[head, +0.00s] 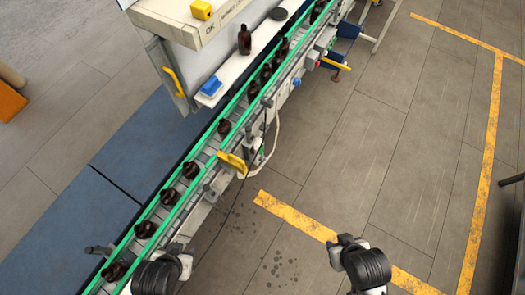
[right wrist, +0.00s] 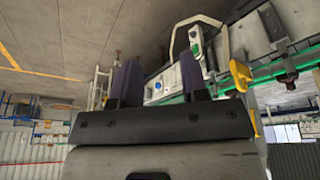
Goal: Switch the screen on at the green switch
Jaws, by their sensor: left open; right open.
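In the right wrist view a small green part (right wrist: 196,48) shows on a pale housing beyond my fingers; it may be the green switch, but it is too small to be sure. In the head view small red and blue controls (head: 297,82) sit on the conveyor's right side, and I cannot pick out a green switch there. No screen face can be made out. My left gripper (head: 163,266) is at the bottom left beside the conveyor, its fingers barely visible. My right gripper (right wrist: 160,78) is open and empty, well short of the housing; its arm shows low in the head view.
A green-railed conveyor (head: 208,168) carries several amber bottles (head: 190,170) diagonally. A pale machine (head: 185,22) with a yellow block (head: 201,9) stands at the top. A yellow handle (head: 231,162) juts from the conveyor's near side.

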